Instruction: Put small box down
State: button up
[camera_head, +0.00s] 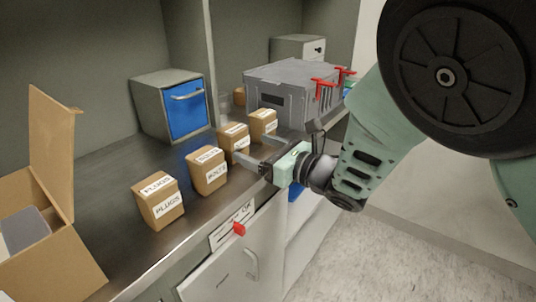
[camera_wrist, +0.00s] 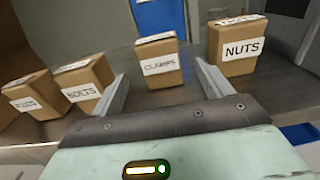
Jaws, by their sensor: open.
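Several small brown cardboard boxes stand in a row on the dark metal counter (camera_head: 110,215). The PLUGS box (camera_head: 158,201) is nearest, then the BOLTS box (camera_head: 207,171), then the CLAMPS box (camera_head: 233,142) and the NUTS box (camera_head: 263,124). My gripper (camera_head: 253,149) is open and empty at the counter's front edge, its fingers pointing at the CLAMPS box. In the wrist view the CLAMPS box (camera_wrist: 158,66) stands upright just beyond and between the fingertips (camera_wrist: 161,80). The NUTS box (camera_wrist: 236,48) is to its right. The BOLTS box (camera_wrist: 84,85) is to its left.
An open cardboard carton (camera_head: 60,262) stands at the near left. A grey cabinet with a blue drawer (camera_head: 187,107) and a large grey case with red clamps (camera_head: 290,88) stand behind the row. Cupboard doors (camera_head: 225,275) with a red knob are below the counter.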

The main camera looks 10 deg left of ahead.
jog(key=shift+v, duration=1.45)
jog(key=s+d+f+m+t+h, duration=0.15)
jog(key=d+m+h, duration=0.95)
jog(key=m, duration=1.2)
jog(key=s+d+m+g+h, duration=0.1)
jog(key=s+d+m+g, duration=0.1)
jog(key=s+d+m, duration=0.3)
jog(key=s+d+m+g+h, duration=0.2)
jog(key=s+d+m, duration=0.3)
jog(key=s, duration=0.6)
jog(key=s+d+m+g+h, duration=0.2)
jog(key=s+d+m+g, duration=0.2)
jog(key=s+m, duration=0.5)
jog(key=shift+d+f, duration=0.45)
jog(key=shift+d, duration=0.2)
